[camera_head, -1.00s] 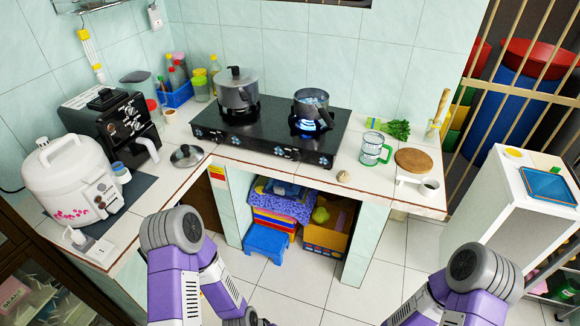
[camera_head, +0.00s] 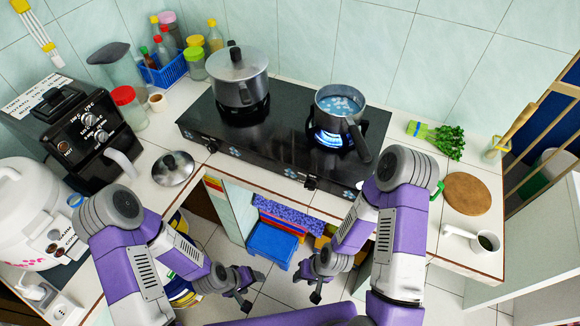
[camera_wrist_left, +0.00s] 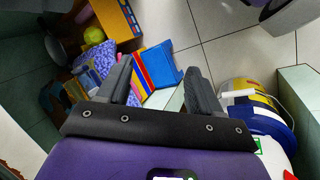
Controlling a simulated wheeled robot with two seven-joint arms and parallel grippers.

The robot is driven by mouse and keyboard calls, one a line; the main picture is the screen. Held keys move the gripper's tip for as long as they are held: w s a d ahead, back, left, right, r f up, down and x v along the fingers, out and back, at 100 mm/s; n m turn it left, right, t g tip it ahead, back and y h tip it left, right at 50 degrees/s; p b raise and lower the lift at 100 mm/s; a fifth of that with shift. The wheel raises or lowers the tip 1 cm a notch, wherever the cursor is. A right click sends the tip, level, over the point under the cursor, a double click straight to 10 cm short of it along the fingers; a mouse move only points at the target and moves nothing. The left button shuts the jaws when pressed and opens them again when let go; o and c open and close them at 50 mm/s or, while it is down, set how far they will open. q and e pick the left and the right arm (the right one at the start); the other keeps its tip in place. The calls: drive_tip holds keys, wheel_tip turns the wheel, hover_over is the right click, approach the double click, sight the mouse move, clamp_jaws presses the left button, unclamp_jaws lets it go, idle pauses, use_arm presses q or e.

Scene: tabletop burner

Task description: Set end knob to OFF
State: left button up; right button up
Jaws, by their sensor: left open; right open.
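The black two-burner stove (camera_head: 275,140) stands on the tiled counter. A blue flame (camera_head: 328,138) burns under the open saucepan (camera_head: 341,106) on the right burner. A lidded pot (camera_head: 239,75) stands on the left burner, with no flame visible there. My left gripper (camera_head: 245,294) is open and empty, below and in front of the counter; its fingers also show in the left wrist view (camera_wrist_left: 158,88). My right gripper (camera_head: 311,284) is open and empty, below the right knob.
A pot lid (camera_head: 173,168) lies on the counter left of the stove. A round wooden board (camera_head: 467,194), a white cup (camera_head: 470,240) and green vegetables (camera_head: 446,140) are on the right. A blue stool (camera_head: 271,244) stands under the counter. The saucepan handle juts over the stove's front.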

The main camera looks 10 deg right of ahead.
use_arm(q)
drive_tip(key=w+d+r+n+t+h+p, duration=0.2)
drive_tip(key=w+d+n+t+h, duration=0.15)
drive_tip(key=d, duration=0.45)
drive_tip(key=n+t+h+p, duration=0.2)
drive_tip(key=n+t, duration=0.8)
drive_tip(key=n, duration=0.7)
approach(309, 188)
drive_tip(key=x, duration=0.8)
drive_tip(key=shift+w+d+f, duration=0.1)
drive_tip(key=shift+w+f, duration=0.05)
drive_tip(key=shift+w+d, duration=0.35)
drive_tip(key=shift+w, duration=0.15)
drive_tip(key=c, duration=1)
drive_tip(key=shift+c, duration=0.2)
